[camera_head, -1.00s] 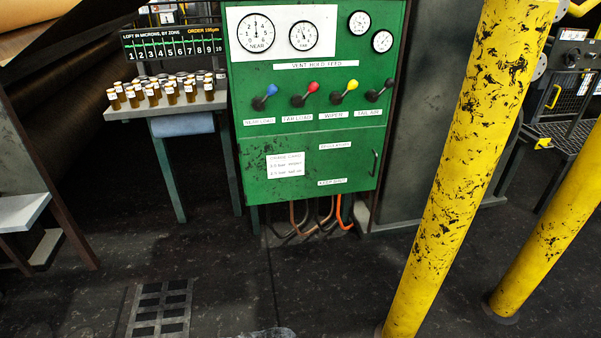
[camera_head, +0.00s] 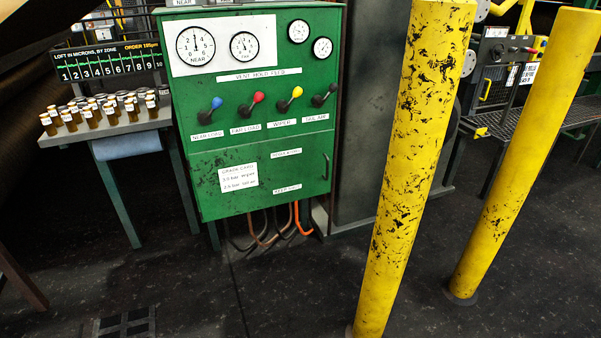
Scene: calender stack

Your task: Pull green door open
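The green door (camera_head: 230,201) is the lower panel of a green cabinet (camera_head: 185,80). It looks shut, flush with the cabinet front. A dark vertical handle (camera_head: 327,167) sits near its right edge. A white card with text (camera_head: 238,177) and small white labels are on the door. Above the door are a row of levers with blue, red, yellow and black knobs, and several round gauges. Neither of my grippers shows in the head view.
Two yellow posts, one nearer (camera_head: 408,150) and one farther right (camera_head: 520,165), stand right of the cabinet. A table (camera_head: 110,131) with several small bottles stands at left. Hoses (camera_head: 268,232) hang below the cabinet. Dark floor in front is mostly clear.

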